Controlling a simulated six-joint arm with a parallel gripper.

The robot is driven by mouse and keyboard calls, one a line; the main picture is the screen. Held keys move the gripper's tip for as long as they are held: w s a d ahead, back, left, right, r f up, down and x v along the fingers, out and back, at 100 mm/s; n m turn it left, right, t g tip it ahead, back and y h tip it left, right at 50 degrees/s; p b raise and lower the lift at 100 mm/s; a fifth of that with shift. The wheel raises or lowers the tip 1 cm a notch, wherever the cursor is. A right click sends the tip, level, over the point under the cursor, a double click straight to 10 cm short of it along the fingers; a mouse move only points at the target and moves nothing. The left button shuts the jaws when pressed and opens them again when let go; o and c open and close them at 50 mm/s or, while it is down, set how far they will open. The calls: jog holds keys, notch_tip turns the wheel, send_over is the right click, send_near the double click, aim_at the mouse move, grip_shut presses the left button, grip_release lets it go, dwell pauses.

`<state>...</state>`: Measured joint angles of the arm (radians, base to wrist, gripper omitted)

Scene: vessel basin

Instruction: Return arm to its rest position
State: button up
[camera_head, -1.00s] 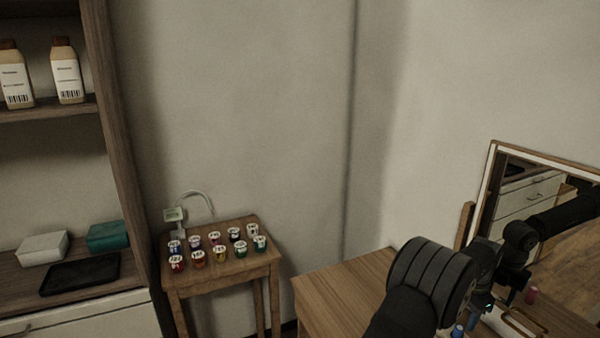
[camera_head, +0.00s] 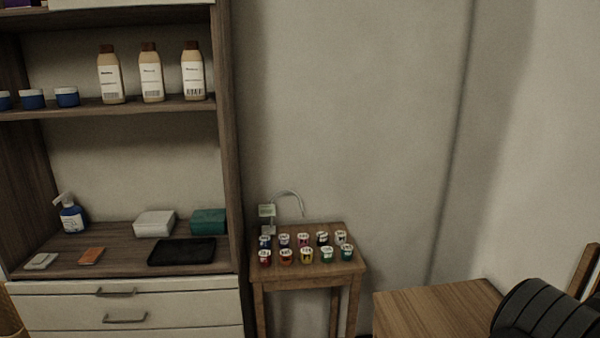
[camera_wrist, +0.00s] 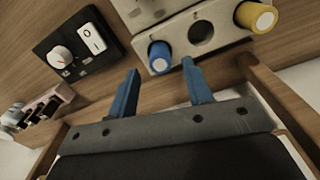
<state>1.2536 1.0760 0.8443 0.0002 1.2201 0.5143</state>
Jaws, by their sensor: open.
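My gripper (camera_wrist: 158,82) shows in the wrist view with its two blue fingers apart and nothing between them. Its fingertips point toward a metal plate (camera_wrist: 185,32) that has a dark round hole, a blue-capped cylinder (camera_wrist: 159,56) and a yellow-capped cylinder (camera_wrist: 256,16). The blue cylinder appears close to the fingertips; I cannot tell whether they touch. In the head view only a dark rounded link of my arm shows at the lower right corner, and the gripper is out of that picture.
In the wrist view, a black panel (camera_wrist: 76,47) with a dial and switch is at left. The head view shows a small table (camera_head: 306,276) with several labelled cups, a wooden surface (camera_head: 440,312) beside my arm, and a shelf unit (camera_head: 228,130) with bottles and boxes.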

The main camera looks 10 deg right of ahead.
jog(key=shift+f, duration=0.5)
notch_tip(320, 180, down, 3)
jog(key=shift+r, duration=0.1)
notch_tip(320, 180, up, 12)
jog(key=f, duration=0.1)
notch_tip(320, 180, down, 12)
jog(key=shift+r, duration=0.25)
jog(key=r, duration=0.5)
jog(key=shift+s+r, duration=0.1)
jog(key=shift+s, duration=0.25)
jog(key=s+a+r, duration=0.3)
jog(key=s+r, duration=0.4)
jog(key=s, duration=0.3)
jog(key=w+a+f, duration=0.1)
jog(key=w+a, duration=0.5)
jog(key=a, duration=0.3)
jog(key=w+a+f, duration=0.2)
jog(key=w+a, duration=0.5)
jog(key=a, duration=0.3)
jog(key=w+f, duration=0.2)
jog(key=w, duration=0.1)
jog(key=w+f, duration=0.2)
jog(key=w, duration=0.2)
jog(key=w+a+f, duration=0.1)
jog(key=w+f, duration=0.1)
jog(key=w, duration=0.1)
jog(key=shift+w+f, duration=0.25)
jog(key=shift+f, duration=0.15)
jog(key=shift+o, duration=0.2)
jog(key=shift+n, duration=0.3)
